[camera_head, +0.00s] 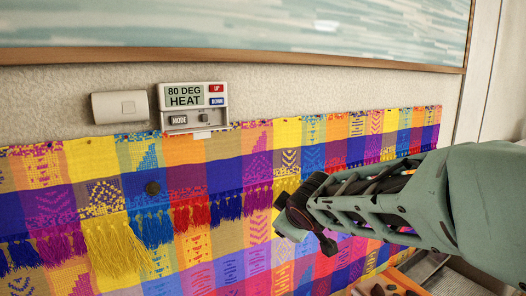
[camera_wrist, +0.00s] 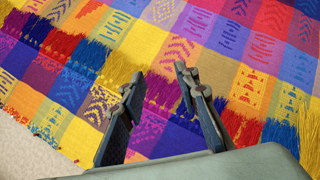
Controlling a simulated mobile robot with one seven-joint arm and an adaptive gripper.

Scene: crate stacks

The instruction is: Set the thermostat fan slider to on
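The thermostat (camera_head: 194,96) is a white wall unit in the head view, left of centre. Its screen reads "80 DEG HEAT", with a red UP button (camera_head: 216,88) and a blue DOWN button (camera_head: 217,101) beside it. Below are a MODE button (camera_head: 179,120) and a small dark knob (camera_head: 204,118), which looks like the slider; its labels are too small to read. My gripper (camera_head: 304,232) is well right of and below the thermostat, apart from it. In the wrist view my gripper (camera_wrist: 156,78) is open and empty, with its two fingers spread over the patterned cloth. The thermostat is not in the wrist view.
A white box (camera_head: 119,106) is on the wall just left of the thermostat. A colourful fringed cloth (camera_head: 95,150) covers the area below, also filling most of the wrist view (camera_wrist: 140,40). A framed picture (camera_head: 240,55) hangs above. Space before the thermostat looks clear.

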